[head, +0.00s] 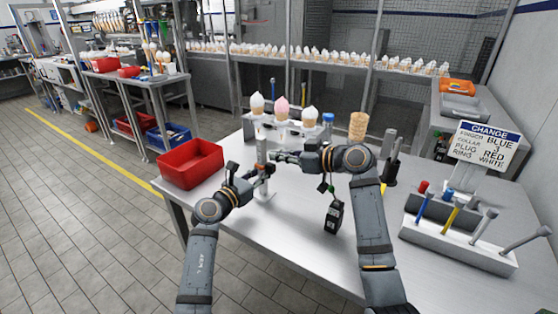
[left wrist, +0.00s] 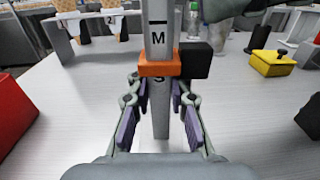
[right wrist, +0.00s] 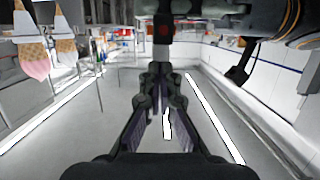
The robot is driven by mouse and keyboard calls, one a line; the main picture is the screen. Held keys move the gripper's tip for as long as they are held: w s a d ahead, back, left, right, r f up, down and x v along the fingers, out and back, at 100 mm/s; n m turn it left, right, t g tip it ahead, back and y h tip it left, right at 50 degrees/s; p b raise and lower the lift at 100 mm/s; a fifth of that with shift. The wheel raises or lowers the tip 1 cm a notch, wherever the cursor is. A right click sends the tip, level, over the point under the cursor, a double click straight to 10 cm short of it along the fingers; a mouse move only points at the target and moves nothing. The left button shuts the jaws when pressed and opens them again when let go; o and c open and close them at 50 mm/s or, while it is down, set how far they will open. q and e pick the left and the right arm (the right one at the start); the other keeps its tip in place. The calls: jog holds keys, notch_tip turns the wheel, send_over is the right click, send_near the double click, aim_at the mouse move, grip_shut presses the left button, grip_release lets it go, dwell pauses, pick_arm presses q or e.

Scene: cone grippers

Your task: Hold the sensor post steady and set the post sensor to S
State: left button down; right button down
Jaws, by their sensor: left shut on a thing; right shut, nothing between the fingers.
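The grey sensor post (head: 262,148) stands upright on the table near its left part. My right gripper (head: 276,156) is shut and empty, close beside the post above the left one.
A red bin (head: 191,164) stands at the table's left edge. A rack with cones (head: 282,106) stands behind the post. A black device (head: 333,216) is right of the post. A grey tool holder (head: 459,247) and a sign (head: 487,143) are at the right.

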pick_arm(q)
jog(key=c, duration=1.1)
grip_release()
jog(key=shift+c, duration=0.2)
pick_arm(e)
notch_tip(320, 180, up, 8)
jog(key=shift+r, duration=0.2)
